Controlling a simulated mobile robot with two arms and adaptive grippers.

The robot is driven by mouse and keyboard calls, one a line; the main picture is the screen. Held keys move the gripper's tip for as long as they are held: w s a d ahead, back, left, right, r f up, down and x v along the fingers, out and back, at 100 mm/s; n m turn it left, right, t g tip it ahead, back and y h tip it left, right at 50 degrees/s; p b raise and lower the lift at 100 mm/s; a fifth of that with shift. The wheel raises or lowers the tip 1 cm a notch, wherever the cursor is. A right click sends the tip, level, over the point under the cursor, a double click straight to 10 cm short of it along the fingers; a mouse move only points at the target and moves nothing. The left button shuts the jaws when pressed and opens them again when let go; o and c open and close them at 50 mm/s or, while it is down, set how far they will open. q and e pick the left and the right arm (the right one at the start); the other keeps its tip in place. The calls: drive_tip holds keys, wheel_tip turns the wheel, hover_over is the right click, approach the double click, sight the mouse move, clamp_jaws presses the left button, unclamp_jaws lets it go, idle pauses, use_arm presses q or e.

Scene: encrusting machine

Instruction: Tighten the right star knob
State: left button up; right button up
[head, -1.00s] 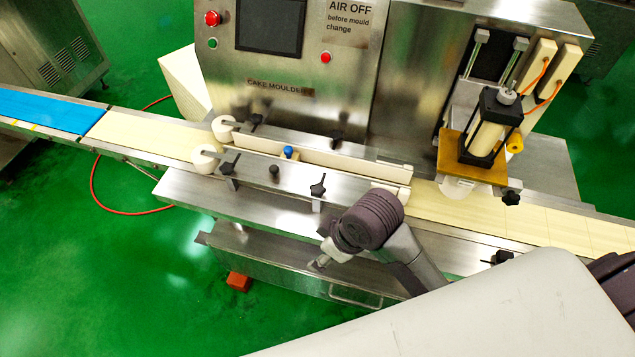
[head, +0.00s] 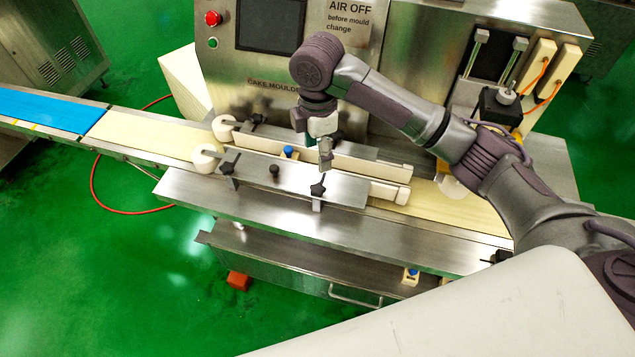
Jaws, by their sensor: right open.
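The right star knob (head: 318,190) is black and sits on a post at the right part of the front guide rail (head: 347,192). A second black star knob (head: 228,168) sits toward the left end of that rail. My right gripper (head: 325,165) points down just above and slightly behind the right star knob, apart from it as far as I can see. It is open and holds nothing that I can see; its fingers are small here. My left gripper is not in view.
A small black knob (head: 274,170) and a blue knob (head: 288,152) stand left of my gripper. The back guide rail (head: 370,165) runs close behind it. The machine's front panel with its screen (head: 270,24) rises behind. White rollers (head: 206,158) are at the left.

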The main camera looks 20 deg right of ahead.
sight(318, 189)
wheel_tip(318, 189, down, 12)
drive_tip(key=shift+f+p, duration=0.1)
drive_tip(key=shift+p, duration=0.75)
